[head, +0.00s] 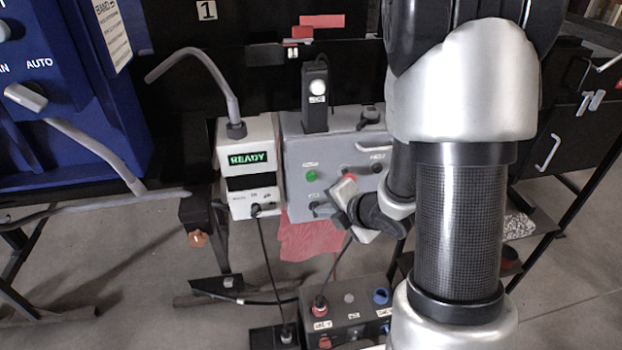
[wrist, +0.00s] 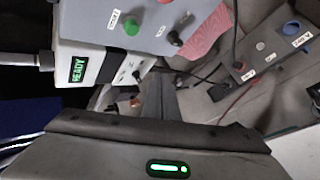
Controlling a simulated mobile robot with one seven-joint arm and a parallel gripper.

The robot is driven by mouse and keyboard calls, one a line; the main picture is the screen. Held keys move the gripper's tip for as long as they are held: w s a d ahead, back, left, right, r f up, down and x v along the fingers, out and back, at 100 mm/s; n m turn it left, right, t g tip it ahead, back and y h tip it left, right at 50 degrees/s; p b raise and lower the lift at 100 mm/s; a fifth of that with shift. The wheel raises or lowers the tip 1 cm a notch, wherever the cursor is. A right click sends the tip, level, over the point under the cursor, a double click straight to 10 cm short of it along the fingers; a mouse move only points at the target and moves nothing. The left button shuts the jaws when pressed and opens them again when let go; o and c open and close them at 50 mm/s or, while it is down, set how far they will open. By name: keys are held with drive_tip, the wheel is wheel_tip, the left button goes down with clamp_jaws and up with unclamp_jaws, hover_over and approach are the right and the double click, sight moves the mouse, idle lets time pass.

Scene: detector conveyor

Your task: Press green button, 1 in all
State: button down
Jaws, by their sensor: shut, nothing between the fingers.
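The green button (head: 312,175) is a round knob on the front of a grey control box (head: 296,150), with a small label above it. In the wrist view the green button (wrist: 131,27) is in the upper part, on the tilted grey panel. My gripper (head: 342,193) is shut and empty. It is in front of the box, to the right of and slightly below the green button in the head view, and appears apart from it. My forearm hides the right part of the box.
A red button (head: 349,177) is partly behind my gripper. A white READY display unit (head: 248,158) with cables stands left of the box. A lower dark box (head: 350,305) carries red and blue knobs. A blue cabinet (head: 75,140) is at the left. A black knob (wrist: 174,38) is on the panel.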

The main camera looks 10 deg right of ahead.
drive_tip(key=shift+w, duration=0.1)
drive_tip(key=p, duration=0.3)
approach(317, 182)
drive_tip(key=a+f, duration=0.4)
drive_tip(key=shift+w+d, duration=0.1)
drive_tip(key=shift+w, duration=1)
drive_tip(key=shift+w, duration=0.1)
idle(0.7)
drive_tip(key=shift+w, duration=0.35)
drive_tip(key=shift+w, duration=0.5)
idle(0.8)
drive_tip(key=shift+s+b, duration=0.1)
drive_tip(key=shift+b, duration=0.25)
drive_tip(key=shift+s+b, duration=0.35)
drive_tip(key=shift+s, duration=0.45)
drive_tip(key=shift+s, duration=0.1)
